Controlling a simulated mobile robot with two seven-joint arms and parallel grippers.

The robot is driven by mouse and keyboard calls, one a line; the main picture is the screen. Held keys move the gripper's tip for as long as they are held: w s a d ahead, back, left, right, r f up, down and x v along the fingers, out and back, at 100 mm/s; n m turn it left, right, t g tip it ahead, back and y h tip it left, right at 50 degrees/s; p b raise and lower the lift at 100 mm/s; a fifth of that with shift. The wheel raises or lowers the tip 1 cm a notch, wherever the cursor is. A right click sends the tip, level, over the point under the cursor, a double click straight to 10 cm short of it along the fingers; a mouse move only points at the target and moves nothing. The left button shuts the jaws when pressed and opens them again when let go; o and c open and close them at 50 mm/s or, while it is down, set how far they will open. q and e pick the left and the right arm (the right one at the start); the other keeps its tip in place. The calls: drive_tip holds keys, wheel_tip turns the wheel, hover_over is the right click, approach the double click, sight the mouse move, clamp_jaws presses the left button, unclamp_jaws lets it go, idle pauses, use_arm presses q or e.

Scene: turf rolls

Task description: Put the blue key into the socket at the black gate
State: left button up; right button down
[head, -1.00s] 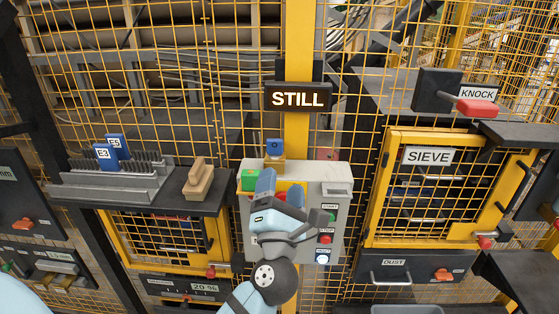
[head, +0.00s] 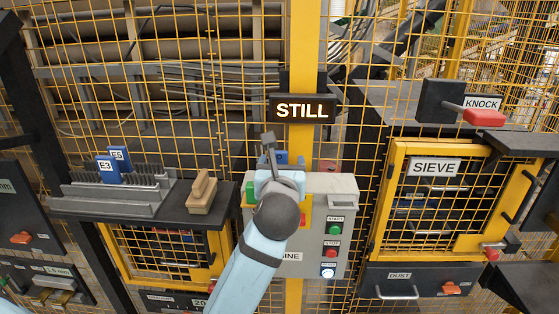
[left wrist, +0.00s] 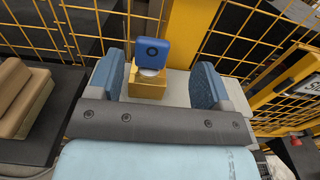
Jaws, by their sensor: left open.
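The blue key (left wrist: 152,52) stands upright in the left wrist view. Its short silvery stem meets a brass block (left wrist: 146,88) on top of the grey control box (head: 341,185). My left gripper (left wrist: 160,64) is open and empty, with one blue-padded finger on each side of the key and gaps between. In the head view my left gripper (head: 279,166) is over the box top, and my arm hides most of the key and block. My right gripper is not in view. I cannot pick out a black gate or its socket; the gates I see have yellow frames.
A STILL sign (head: 302,110) hangs on the yellow post above the box. A shelf to the left holds a tan brush-like block (head: 201,192) and a grey rack (head: 110,197) with blue E3 and E5 tags. The yellow SIEVE gate (head: 387,205) is at right.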

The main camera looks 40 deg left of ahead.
sight(279, 155)
use_arm(q)
drive_tip(key=x, duration=0.2)
drive_tip(key=p+x, duration=0.1)
drive_tip(key=x, duration=0.2)
drive_tip(key=shift+a+f, duration=0.15)
drive_tip(key=shift+a, duration=0.25)
drive_tip(key=c, duration=1)
drive_tip(key=shift+c, duration=0.2)
